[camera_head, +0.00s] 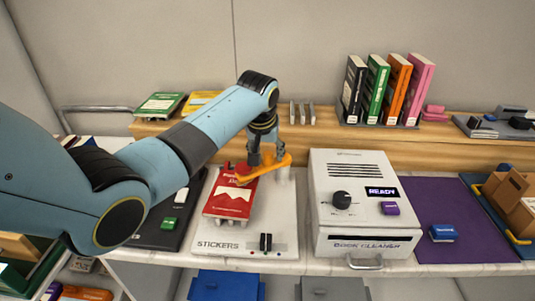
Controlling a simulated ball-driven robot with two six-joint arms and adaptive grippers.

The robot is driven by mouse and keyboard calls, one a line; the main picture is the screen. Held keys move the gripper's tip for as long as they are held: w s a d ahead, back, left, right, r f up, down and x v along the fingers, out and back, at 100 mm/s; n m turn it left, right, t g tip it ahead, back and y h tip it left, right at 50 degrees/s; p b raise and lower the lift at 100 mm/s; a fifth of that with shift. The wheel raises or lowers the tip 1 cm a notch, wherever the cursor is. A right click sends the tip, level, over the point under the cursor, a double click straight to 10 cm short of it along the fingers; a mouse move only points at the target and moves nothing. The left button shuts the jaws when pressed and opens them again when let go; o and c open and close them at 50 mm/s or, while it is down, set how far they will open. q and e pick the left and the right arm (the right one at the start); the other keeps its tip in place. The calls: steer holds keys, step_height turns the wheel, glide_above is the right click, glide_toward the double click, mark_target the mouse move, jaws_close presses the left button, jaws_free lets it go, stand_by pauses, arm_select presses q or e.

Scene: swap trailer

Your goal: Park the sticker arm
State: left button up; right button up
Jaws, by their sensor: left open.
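The sticker arm (274,165) is an orange lever on the white STICKERS station (270,228). It reaches over the upper part of a red book (229,196) that lies on the station. My left gripper (261,160) comes down from above at the lever, with its jaws open. The jaws hide part of the lever, and I cannot tell whether they touch it. A light post stands at the lever's right end. My right gripper is not in view.
A white book cleaner (364,172) reading READY stands right of the station. Several upright books (385,92) stand on the wooden shelf (335,140) behind. A purple mat (465,230) with a blue block (442,233) lies further right. A dark pad (150,236) lies left, partly behind my arm.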

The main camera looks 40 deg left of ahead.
arm_select(q)
steer(key=shift+w+a+f, duration=0.1)
steer(key=shift+w+f, duration=0.15)
steer(key=shift+f, duration=0.25)
jaws_close()
